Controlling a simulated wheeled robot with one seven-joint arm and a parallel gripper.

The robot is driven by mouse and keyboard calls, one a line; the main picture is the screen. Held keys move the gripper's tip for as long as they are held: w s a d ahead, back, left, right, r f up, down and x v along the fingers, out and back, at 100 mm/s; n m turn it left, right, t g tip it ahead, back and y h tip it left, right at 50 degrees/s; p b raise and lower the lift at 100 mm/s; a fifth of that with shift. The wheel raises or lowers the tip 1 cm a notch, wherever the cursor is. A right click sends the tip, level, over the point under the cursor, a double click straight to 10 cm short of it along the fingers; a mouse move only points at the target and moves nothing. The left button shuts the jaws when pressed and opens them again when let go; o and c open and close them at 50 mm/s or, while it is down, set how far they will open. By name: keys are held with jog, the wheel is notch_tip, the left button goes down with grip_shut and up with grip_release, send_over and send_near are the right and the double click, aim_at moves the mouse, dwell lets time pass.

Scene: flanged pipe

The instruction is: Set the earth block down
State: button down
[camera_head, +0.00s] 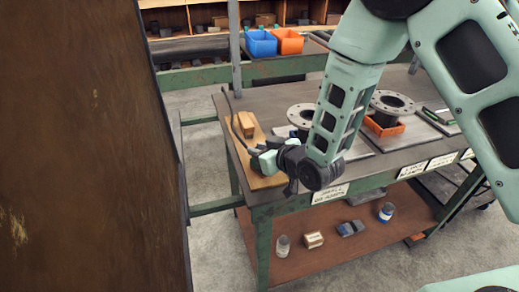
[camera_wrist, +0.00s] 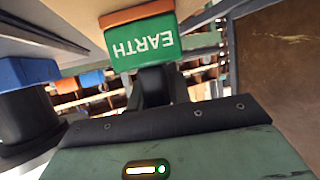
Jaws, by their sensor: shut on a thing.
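The earth block (camera_wrist: 140,45) shows in the wrist view with a green face marked EARTH in white and an orange-brown side. The lettering is upside down in that view. My gripper (camera_wrist: 155,85) is shut on it, with a dark finger against the block. In the head view the block (camera_head: 245,121) shows as a small brown block over the wooden board (camera_head: 270,182) at the table's left end. My gripper (camera_head: 243,136) reaches it from the front. Its green face is hidden there. I cannot tell whether the block touches the board.
A brown rusty panel (camera_head: 90,150) stands close on the left. Blue (camera_head: 261,43) and orange (camera_head: 288,41) bins sit behind.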

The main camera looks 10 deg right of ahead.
jog(key=c, duration=1.3)
grip_release()
jog(key=shift+r, duration=0.15)
jog(key=p+v, duration=0.1)
jog(key=v, duration=0.8)
jog(key=shift+s+r+p, duration=0.15)
jog(key=shift+r+p, duration=0.15)
jog(key=shift+p, duration=0.1)
jog(key=shift+s+d+r+p, duration=0.1)
jog(key=shift+d+r+p, duration=0.1)
jog(key=shift+p, duration=0.9)
